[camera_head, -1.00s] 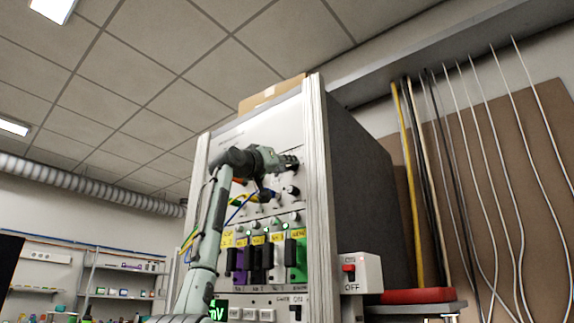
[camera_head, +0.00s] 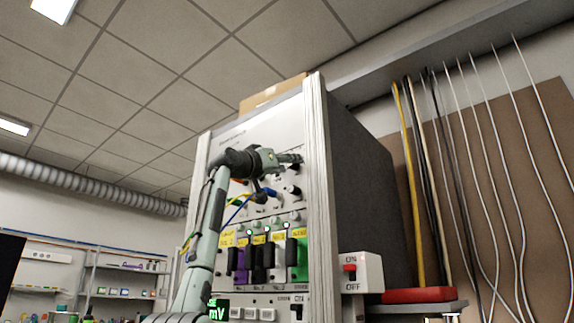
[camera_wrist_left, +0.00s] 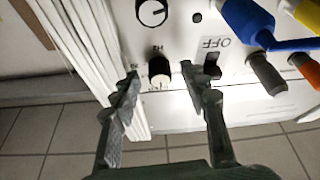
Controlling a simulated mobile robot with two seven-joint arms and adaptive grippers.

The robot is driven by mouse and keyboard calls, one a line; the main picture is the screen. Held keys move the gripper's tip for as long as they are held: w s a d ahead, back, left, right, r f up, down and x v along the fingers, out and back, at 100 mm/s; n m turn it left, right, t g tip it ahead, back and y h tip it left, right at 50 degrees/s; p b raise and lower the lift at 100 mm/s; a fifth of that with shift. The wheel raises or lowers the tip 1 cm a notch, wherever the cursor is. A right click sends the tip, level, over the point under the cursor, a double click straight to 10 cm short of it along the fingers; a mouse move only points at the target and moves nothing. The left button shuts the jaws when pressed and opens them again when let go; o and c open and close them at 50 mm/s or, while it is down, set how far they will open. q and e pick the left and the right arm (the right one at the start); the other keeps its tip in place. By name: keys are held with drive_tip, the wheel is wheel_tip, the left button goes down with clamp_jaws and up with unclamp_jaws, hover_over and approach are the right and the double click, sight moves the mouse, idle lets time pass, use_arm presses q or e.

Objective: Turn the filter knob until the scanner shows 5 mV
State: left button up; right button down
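My left gripper (camera_head: 290,158) is at the upper front panel of the rack. In the left wrist view its two fingers (camera_wrist_left: 166,85) are spread, one on each side of a small black knob (camera_wrist_left: 159,70), with gaps between fingers and knob. A black knob with a white face (camera_wrist_left: 152,12) sits farther along the panel. The scanner's green display (camera_head: 217,312) shows "mV" at the lower left; its number is not readable. My right gripper is not in view.
An OFF-labelled toggle switch (camera_wrist_left: 212,66) is close to one finger. Blue plug (camera_wrist_left: 246,22) and other cables are beside it. Colored modules (camera_head: 268,258) fill the rack below. An ON/OFF switch box (camera_head: 361,272) is to the right of the rack.

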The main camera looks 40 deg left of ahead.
use_arm(q)
drive_tip(key=v, duration=1.2)
idle(0.4)
drive_tip(key=shift+s, duration=0.1)
